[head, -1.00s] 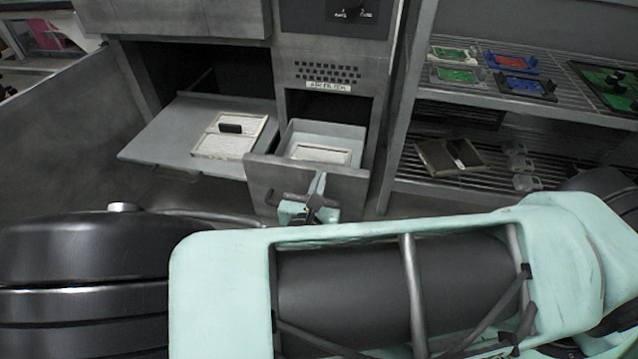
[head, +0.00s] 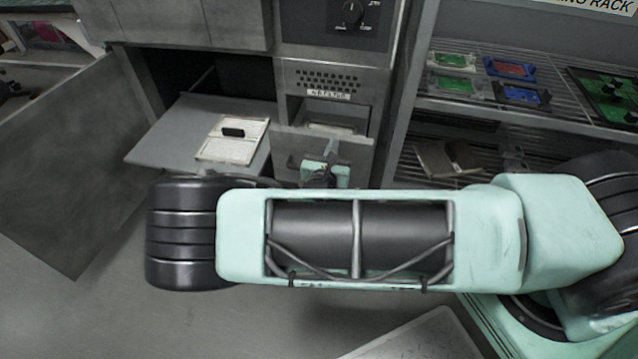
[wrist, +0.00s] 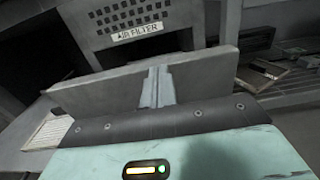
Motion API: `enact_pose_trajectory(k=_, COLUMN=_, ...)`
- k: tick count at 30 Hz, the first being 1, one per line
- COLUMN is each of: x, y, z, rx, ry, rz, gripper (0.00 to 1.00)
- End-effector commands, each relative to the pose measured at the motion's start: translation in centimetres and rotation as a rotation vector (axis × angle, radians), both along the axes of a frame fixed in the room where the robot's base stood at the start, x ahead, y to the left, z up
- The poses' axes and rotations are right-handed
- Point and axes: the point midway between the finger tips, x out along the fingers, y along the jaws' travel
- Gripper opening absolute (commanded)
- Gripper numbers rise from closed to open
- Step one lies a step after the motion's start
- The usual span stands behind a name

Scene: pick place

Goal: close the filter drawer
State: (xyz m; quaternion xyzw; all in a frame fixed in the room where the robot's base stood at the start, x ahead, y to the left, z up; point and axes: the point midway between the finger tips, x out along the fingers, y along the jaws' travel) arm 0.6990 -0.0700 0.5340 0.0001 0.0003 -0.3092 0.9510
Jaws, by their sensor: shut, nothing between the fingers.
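The filter drawer (head: 357,153) is a grey drawer under the label "AIR FILTER" in the head view. It is still partly out of its opening, and a pale filter (head: 330,128) shows inside it. In the wrist view the drawer front (wrist: 95,93) spans the middle, below the label. My gripper (head: 328,150) is at the drawer front; in the wrist view its shut fingers (wrist: 157,86) are upright against or very close to the front's face. Nothing is held. Exact contact cannot be told.
To the left, a grey pull-out shelf (head: 165,148) carries a framed filter (head: 232,139). A large grey door (head: 70,165) stands open at the far left. On the right, a wire rack (head: 550,118) holds several circuit boards and parts.

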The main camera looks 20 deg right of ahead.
Motion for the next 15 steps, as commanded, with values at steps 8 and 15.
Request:
enact_pose_trajectory(k=8, x=6.2, y=-4.7, z=0.4, rx=-0.002, ry=-0.001, rz=-0.002, gripper=0.00)
enact_pose_trajectory(k=15, x=10.3, y=-7.6, z=0.2, rx=0.000, ry=-0.001, rz=-0.002, gripper=0.00)
